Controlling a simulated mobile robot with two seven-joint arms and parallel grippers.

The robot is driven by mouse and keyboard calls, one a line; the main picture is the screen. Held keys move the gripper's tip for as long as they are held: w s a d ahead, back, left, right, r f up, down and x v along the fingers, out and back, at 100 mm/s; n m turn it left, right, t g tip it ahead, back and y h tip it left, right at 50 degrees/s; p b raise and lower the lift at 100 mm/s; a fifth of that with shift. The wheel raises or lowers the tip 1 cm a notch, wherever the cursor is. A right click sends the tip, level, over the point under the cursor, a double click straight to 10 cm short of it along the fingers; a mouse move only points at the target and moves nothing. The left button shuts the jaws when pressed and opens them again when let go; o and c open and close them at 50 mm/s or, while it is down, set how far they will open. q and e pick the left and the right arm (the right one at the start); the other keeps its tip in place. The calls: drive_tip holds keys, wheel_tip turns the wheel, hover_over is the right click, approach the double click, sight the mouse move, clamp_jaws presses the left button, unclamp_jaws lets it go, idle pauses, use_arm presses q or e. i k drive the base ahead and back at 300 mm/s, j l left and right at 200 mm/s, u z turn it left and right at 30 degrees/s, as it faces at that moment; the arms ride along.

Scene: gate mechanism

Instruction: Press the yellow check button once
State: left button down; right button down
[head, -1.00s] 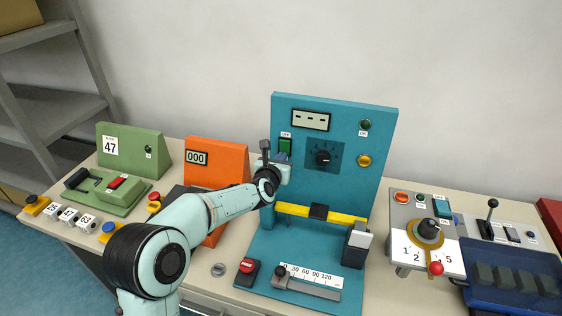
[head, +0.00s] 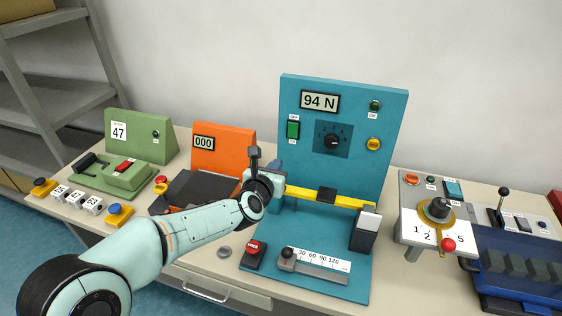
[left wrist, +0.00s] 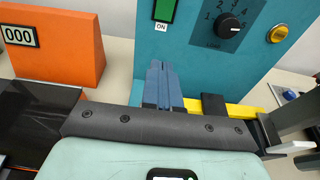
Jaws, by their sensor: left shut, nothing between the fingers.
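The yellow check button (head: 373,144) is a round button on the right side of the upright teal panel (head: 350,105), below a green lamp. It also shows at the upper right of the left wrist view (left wrist: 278,33). My left gripper (head: 275,172) is in front of the panel's left part, below and left of the button and apart from it. Its blue fingers (left wrist: 163,78) are shut and empty, pointing at the panel below the green switch (left wrist: 164,10). The panel display (head: 320,101) reads 94 N. My right gripper is out of view.
A black dial (head: 332,141) sits between the switch and the button. A yellow bar (head: 345,201) crosses the panel low down, ending near a black block (head: 364,232). A red button (head: 254,254) and a slider (head: 310,262) are in front. Other devices stand on both sides.

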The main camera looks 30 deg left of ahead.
sight(373, 144)
drive_tip(key=k+l, duration=0.15)
drive_tip(key=k, duration=0.35)
drive_tip(key=k+l, duration=0.2)
drive_tip(key=k, duration=0.3)
